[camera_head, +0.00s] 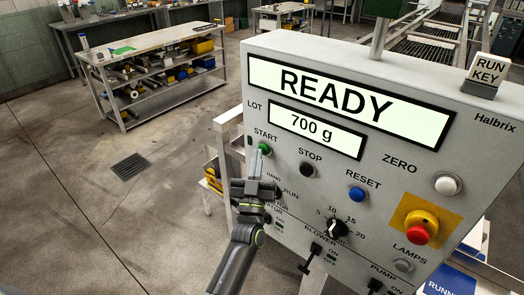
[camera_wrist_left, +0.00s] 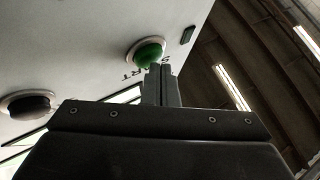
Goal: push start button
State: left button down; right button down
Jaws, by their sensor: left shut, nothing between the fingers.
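The green start button (camera_head: 264,149) sits under the START label at the left side of the grey control panel (camera_head: 380,165). In the left wrist view the green button (camera_wrist_left: 148,54) shows right beyond the fingertips. My left gripper (camera_head: 261,160) is shut and empty. Its fingertips (camera_wrist_left: 160,70) overlap the button's lower edge in the wrist view. I cannot tell whether they touch it. The panel display reads READY, and the smaller one reads 700 g. My right gripper is not in view.
The black stop button (camera_head: 307,170), blue reset button (camera_head: 356,194) and white zero button (camera_head: 448,184) lie to the right. A red emergency button (camera_head: 418,233) sits on a yellow plate. Dark switches stick out low on the panel. A workbench (camera_head: 150,65) stands behind at left.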

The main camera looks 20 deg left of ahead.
pick_arm(q)
jog(key=shift+w+d, duration=0.1)
jog(key=shift+w, duration=0.15)
jog(key=shift+s, duration=0.15)
dwell(0.4)
jog(key=shift+s+a, duration=0.3)
jog(key=shift+s, duration=0.45)
jog(key=shift+p, duration=0.35)
jog(key=s, duration=0.1)
jog(key=s+a+p, duration=0.1)
jog(key=s, duration=0.2)
jog(key=shift+s+a, duration=0.35)
jog(key=shift+a, duration=0.05)
